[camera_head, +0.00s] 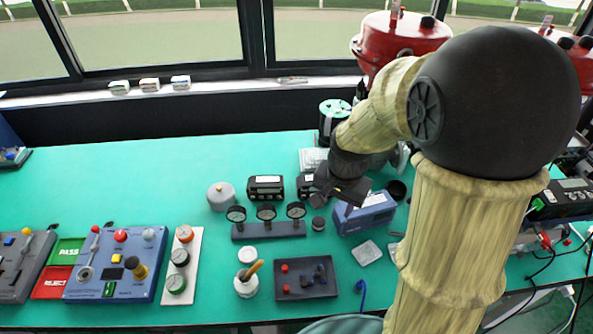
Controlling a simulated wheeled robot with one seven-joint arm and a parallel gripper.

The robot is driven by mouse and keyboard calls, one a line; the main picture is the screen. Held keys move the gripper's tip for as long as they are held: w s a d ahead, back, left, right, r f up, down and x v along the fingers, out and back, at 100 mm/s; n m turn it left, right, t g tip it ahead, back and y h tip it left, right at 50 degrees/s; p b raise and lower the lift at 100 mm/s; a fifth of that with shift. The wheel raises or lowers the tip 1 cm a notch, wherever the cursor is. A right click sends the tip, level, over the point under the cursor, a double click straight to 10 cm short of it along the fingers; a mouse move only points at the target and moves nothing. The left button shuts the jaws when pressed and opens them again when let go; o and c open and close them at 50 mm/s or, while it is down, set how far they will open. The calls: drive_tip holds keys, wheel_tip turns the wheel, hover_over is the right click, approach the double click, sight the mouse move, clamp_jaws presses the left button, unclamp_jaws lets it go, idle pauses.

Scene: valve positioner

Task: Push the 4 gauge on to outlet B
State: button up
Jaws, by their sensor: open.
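Three small round gauges with dark rims and pale dials stand on a dark rack on the green bench: a left gauge (236,214), a middle gauge (266,212) and a right gauge (296,210). Their dial numbers are too small to read, so I cannot tell which is the 4 gauge. I cannot make out outlet B or its marking. My arm hides part of the bench's right side.
A blue box (366,213) lies below my gripper. Black display units (265,187) stand behind the rack. A dark tray (306,279) with red and dark parts and a white pot (246,285) are in front. Red round housings (400,38) stand behind my arm. The bench's back left is clear.

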sight(296, 215)
drive_tip(key=w+a+m+g, duration=0.1)
drive_tip(key=w+a+m, duration=0.7)
drive_tip(key=w+m, duration=0.3)
drive_tip(key=shift+a+f+g, duration=0.15)
drive_tip(key=shift+g, duration=0.15)
wheel_tip(296, 215, down, 18)
drive_tip(key=shift+r+p, duration=0.25)
drive_tip(key=shift+p, duration=0.25)
clamp_jaws()
